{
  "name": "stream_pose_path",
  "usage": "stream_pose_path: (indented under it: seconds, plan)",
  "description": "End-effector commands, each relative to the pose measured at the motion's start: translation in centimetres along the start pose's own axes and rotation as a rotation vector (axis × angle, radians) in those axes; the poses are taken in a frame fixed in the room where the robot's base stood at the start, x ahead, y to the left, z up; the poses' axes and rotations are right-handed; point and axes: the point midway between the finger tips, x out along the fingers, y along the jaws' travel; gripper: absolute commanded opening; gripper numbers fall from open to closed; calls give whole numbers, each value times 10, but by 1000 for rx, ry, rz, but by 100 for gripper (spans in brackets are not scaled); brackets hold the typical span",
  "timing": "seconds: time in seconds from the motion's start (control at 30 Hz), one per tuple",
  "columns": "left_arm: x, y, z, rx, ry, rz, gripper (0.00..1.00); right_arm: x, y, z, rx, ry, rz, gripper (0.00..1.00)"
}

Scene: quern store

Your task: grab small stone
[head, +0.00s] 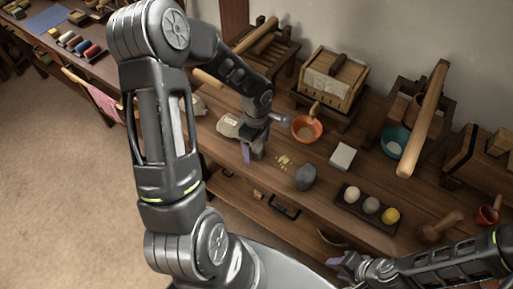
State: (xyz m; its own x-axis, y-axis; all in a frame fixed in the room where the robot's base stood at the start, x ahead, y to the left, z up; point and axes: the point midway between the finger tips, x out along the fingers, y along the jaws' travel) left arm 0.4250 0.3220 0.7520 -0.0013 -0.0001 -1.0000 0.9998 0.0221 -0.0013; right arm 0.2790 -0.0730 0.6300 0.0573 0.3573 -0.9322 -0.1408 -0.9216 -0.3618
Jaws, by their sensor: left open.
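A grey rounded stone (305,178) sits on the wooden table near its front edge, in the middle of the head view. A dark tray (346,187) to its right holds three round things: a cream ball (352,194), a grey ball (371,205) and a yellow ball (390,215). My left gripper (250,154) is open, low over the table to the left of the grey stone and apart from it. My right gripper (344,264) is at the bottom of the view, in front of the table; its jaw gap is too unclear to judge.
Pale crumbs (283,161) lie between my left gripper and the grey stone. An orange bowl (306,129), a white block (343,156), a teal bowl (394,142) and a wooden mallet (441,228) stand around. A small sack (229,125) lies left of my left gripper. Wooden frames fill the back.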

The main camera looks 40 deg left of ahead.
Motion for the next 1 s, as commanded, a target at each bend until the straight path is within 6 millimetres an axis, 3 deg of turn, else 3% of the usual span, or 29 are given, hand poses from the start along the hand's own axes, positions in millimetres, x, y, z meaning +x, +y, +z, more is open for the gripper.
stream_pose_path:
  seconds: [0.13, 0.7, 1.0]
  plan:
    - [12, 0, 0, -1, -1, 0, 75, -1, 0, 0, 0, 0, 0, 36]
    - [12, 0, 0, 0, 0, 1, 75, -1, 0, 0, 0, -1, 0, 36]
    - [12, 0, 0, 0, 0, 1, 52, -1, 0, 0, 0, 0, 0, 36]
